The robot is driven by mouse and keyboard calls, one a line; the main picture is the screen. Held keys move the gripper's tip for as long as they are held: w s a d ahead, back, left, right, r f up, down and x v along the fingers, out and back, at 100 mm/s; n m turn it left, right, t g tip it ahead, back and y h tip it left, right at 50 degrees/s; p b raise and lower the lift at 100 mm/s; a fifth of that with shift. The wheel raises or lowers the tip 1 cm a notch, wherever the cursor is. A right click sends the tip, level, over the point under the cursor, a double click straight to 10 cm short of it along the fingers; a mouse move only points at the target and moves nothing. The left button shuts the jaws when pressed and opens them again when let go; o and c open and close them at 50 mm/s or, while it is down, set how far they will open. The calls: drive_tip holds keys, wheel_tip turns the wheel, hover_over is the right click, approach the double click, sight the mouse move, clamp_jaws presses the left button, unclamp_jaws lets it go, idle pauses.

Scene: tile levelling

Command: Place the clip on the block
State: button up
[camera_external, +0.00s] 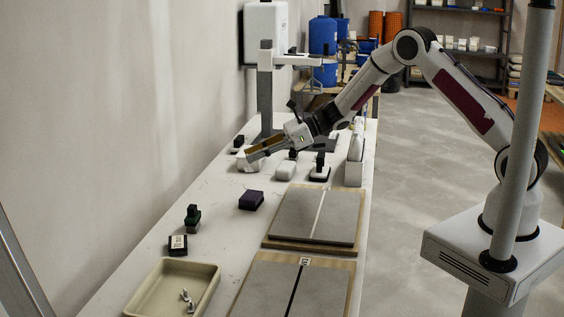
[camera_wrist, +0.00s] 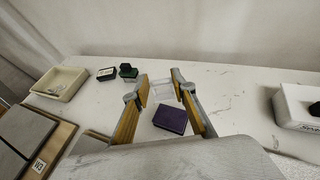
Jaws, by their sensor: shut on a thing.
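My gripper (camera_external: 249,158) is above the far part of the table in the external view, with its fingers angled down to the left. In the wrist view its two yellow-sided fingers (camera_wrist: 163,90) close on a pale, see-through piece, the clip (camera_wrist: 162,88), whose outline is faint against the white table. A dark purple block (camera_external: 251,200) lies on the table, nearer the external camera than the gripper. It also shows in the wrist view (camera_wrist: 171,118), below the fingertips in the picture and apart from the clip.
A beige tray (camera_external: 172,290) holds small pale pieces. A green-and-black stack (camera_external: 193,218) and a labelled black box (camera_external: 178,245) stand near it. Grey tiles on boards (camera_external: 314,214) lie to the right. White and black items stand around the gripper. Table around the purple block is clear.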

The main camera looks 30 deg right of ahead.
drive_tip(key=shift+f, duration=2.1)
drive_tip(key=shift+f, duration=1.85)
drive_tip(key=shift+f, duration=0.15)
drive_tip(key=o, duration=0.7)
drive_tip(key=shift+s+d+r, duration=0.1)
drive_tip(key=shift+d+r, duration=0.25)
drive_tip(key=shift+d, duration=0.05)
drive_tip(key=v, duration=1.1)
drive_tip(key=shift+r, duration=0.1)
